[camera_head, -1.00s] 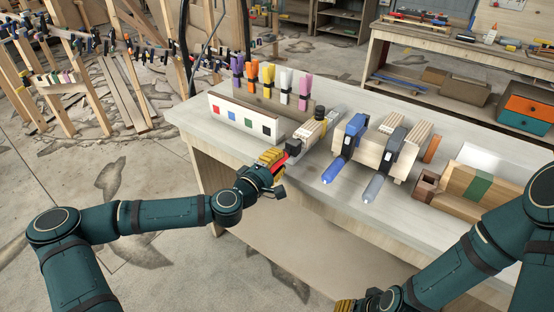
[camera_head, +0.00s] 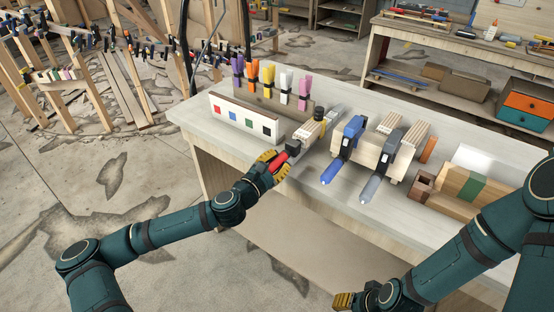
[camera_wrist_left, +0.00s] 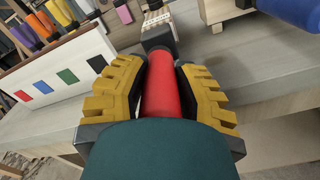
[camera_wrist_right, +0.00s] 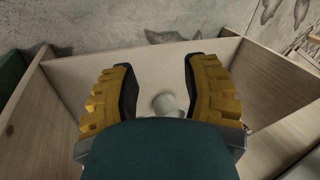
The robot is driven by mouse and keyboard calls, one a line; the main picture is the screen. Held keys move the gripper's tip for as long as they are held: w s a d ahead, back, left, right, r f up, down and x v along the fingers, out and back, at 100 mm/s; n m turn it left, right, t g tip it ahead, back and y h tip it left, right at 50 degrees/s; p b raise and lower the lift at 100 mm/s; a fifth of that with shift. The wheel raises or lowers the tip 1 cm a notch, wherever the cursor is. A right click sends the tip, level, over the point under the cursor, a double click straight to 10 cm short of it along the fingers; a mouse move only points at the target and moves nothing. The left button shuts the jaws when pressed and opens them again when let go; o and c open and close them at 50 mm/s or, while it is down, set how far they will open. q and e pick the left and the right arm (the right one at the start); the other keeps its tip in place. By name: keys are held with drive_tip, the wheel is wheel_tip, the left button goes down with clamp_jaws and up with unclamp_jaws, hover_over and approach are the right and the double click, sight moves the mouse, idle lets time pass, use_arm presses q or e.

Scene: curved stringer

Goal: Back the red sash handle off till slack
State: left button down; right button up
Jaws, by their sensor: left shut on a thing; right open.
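The red sash handle (camera_head: 278,162) points toward the front edge of the workbench, at the near end of its clamp (camera_head: 310,132). In the left wrist view the red handle (camera_wrist_left: 162,86) runs between yellow ribbed finger pads. My left gripper (camera_head: 269,163) is shut on it, with a pad on each side. The handle's near end is hidden by my wrist. My right gripper (camera_head: 343,301) is low, in front of the bench. In the right wrist view its jaws (camera_wrist_right: 159,85) are open, with a pale round object seen beyond them.
A blue-handled clamp (camera_head: 332,171) and a grey-handled clamp (camera_head: 374,186) grip a wooden piece to the right. A white board with coloured squares (camera_head: 243,117) stands behind the left gripper, with several coloured-handled tools behind it. A wood block (camera_head: 470,187) lies at right.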

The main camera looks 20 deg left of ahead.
use_arm(q)
drive_tip(key=n+p, duration=0.2)
drive_tip(key=n, duration=0.3)
drive_tip(key=shift+r+n+p, duration=0.1)
drive_tip(key=shift+n+p, duration=0.2)
drive_tip(key=shift+n, duration=0.1)
drive_tip(key=n+p, duration=0.2)
drive_tip(key=n, duration=0.2)
drive_tip(key=shift+n+p, duration=0.3)
drive_tip(key=shift+p, duration=0.1)
use_arm(e)
drive_tip(key=shift+t, duration=0.3)
drive_tip(key=r, duration=0.2)
drive_tip(key=w+r, duration=0.1)
drive_tip(key=r, duration=0.2)
drive_tip(key=shift+w+d+r, duration=0.15)
drive_tip(key=shift+w+r, duration=0.15)
drive_tip(key=shift+w, duration=0.1)
drive_tip(key=shift+r, duration=0.1)
use_arm(q)
drive_tip(key=c, duration=0.7)
unclamp_jaws()
drive_tip(key=v, duration=1.2)
